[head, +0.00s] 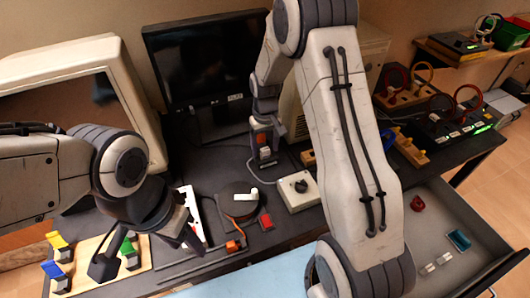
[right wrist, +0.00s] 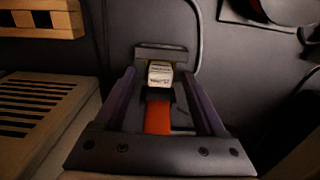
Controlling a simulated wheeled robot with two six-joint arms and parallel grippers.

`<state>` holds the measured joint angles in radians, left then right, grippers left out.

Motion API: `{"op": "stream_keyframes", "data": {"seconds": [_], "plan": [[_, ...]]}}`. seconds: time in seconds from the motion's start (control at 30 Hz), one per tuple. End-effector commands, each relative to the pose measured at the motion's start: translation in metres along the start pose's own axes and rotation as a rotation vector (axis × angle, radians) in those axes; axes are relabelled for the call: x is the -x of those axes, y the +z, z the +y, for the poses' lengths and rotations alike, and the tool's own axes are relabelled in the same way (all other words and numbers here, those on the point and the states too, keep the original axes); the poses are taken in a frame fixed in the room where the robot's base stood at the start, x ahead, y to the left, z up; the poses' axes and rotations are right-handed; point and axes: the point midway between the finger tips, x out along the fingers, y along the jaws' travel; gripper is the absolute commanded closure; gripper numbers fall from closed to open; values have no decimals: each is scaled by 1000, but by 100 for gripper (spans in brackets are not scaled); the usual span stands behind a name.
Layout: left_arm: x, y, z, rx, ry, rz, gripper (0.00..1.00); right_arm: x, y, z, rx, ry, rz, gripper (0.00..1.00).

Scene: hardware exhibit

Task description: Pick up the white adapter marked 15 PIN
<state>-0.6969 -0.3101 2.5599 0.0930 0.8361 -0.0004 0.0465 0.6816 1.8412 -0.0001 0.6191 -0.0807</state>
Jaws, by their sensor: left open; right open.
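In the right wrist view a small white block with dark print (right wrist: 159,73), which looks like the adapter, sits between the fingertips of my right gripper (right wrist: 160,75). The print is too small to read. A dark part and an orange piece (right wrist: 158,118) show below it, nearer the palm. The right fingers are open, with gaps on both sides. In the head view my right gripper (head: 264,150) points down behind my right arm, by the dark table's back. My left gripper (head: 145,250) is open and empty above the wooden board at the left.
A wooden board with coloured clips (head: 135,262) lies front left. A black round stand (head: 238,207) bears a small white piece (head: 246,197). A white box with a black knob (head: 299,189) stands nearby. A monitor (head: 208,65) stands behind. An open drawer (head: 440,222) is at right.

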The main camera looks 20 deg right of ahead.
Motion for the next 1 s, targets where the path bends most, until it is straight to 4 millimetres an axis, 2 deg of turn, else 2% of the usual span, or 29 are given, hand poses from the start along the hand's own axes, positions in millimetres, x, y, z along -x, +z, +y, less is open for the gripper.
{"op": "stream_keyframes", "data": {"seconds": [0.27, 0.33, 0.47, 0.5, 0.83, 1.0], "plan": [[0, 0, 0, 0, 0, 0, 50, -6, 0, 0, 0, 0, 0, 28], [0, 0, 0, 0, 0, 0, 50, -5, 0, 0, 0, 0, 0, 47], [0, 0, 0, 0, 0, 0, 50, -5, 0, 0, 0, 0, 0, 96], [0, 0, 0, 0, 0, 0, 50, -5, 0, 0, 0, 0, 0, 100], [0, 0, 0, 0, 0, 0, 50, -2, 0, 0, 0, 0, 2, 100], [-2, 0, 0, 0, 0, 0, 50, 12, -1, 0, 0, 0, 5, 100]]}}
